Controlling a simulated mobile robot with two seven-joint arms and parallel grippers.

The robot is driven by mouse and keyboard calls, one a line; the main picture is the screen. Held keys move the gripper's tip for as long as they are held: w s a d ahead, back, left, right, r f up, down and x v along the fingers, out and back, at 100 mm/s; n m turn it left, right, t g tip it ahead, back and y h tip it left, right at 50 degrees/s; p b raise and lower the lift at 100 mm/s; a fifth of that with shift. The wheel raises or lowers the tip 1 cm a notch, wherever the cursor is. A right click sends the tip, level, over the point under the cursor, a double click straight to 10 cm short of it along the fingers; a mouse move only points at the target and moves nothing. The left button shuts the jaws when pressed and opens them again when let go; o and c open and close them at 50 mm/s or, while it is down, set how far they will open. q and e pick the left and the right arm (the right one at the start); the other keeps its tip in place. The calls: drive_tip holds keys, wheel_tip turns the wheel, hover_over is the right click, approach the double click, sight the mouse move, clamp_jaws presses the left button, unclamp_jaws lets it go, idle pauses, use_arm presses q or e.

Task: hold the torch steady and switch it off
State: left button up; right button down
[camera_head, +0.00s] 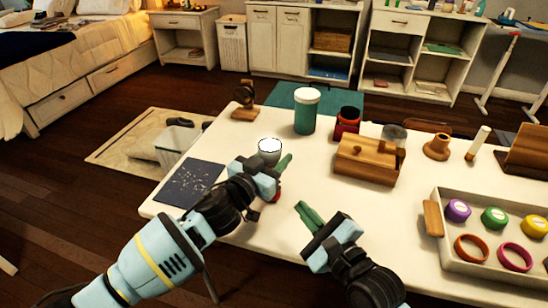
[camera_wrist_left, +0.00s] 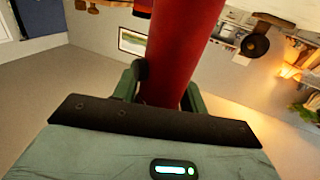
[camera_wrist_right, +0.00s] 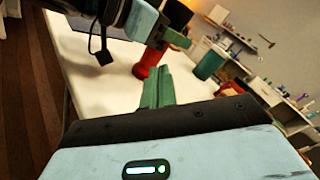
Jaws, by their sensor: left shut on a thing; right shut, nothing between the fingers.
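The torch (camera_head: 269,148) stands upright near the table's front left, its pale, bright lens facing up. Its red body fills the upper middle of the left wrist view (camera_wrist_left: 182,45). My left gripper (camera_head: 274,172) is shut around the red body, with a finger on each side. In the right wrist view the torch's red lower part (camera_wrist_right: 148,64) shows below the left gripper, its dark head above. My right gripper (camera_head: 308,214) is shut and empty, in front and to the right of the torch, apart from it. I cannot make out the switch.
A dark speckled mat (camera_head: 188,184) lies left of the torch. A green canister (camera_head: 305,112), a red jar (camera_head: 346,122) and a wooden box (camera_head: 366,163) stand behind. A tray (camera_head: 452,250) with coloured lids and rings is at right. The table between box and right gripper is clear.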

drive_tip(key=s+n, duration=0.1)
drive_tip(key=n, duration=0.1)
drive_tip(key=s+d+n, duration=0.1)
drive_tip(key=n, duration=0.1)
drive_tip(key=s+d+n, duration=0.1)
drive_tip(key=n, duration=0.1)
drive_tip(key=shift+s+d+n, duration=0.2)
drive_tip(key=shift+s+n, duration=0.15)
drive_tip(key=shift+n, duration=0.5)
drive_tip(key=shift+s+d+n, duration=0.2)
drive_tip(key=shift+s+n, duration=0.15)
drive_tip(key=shift+n, duration=0.5)
drive_tip(key=x, duration=1.3)
drive_tip(key=shift+w+a, duration=0.2)
drive_tip(key=shift+w, duration=0.15)
drive_tip(key=shift+w+a, duration=0.1)
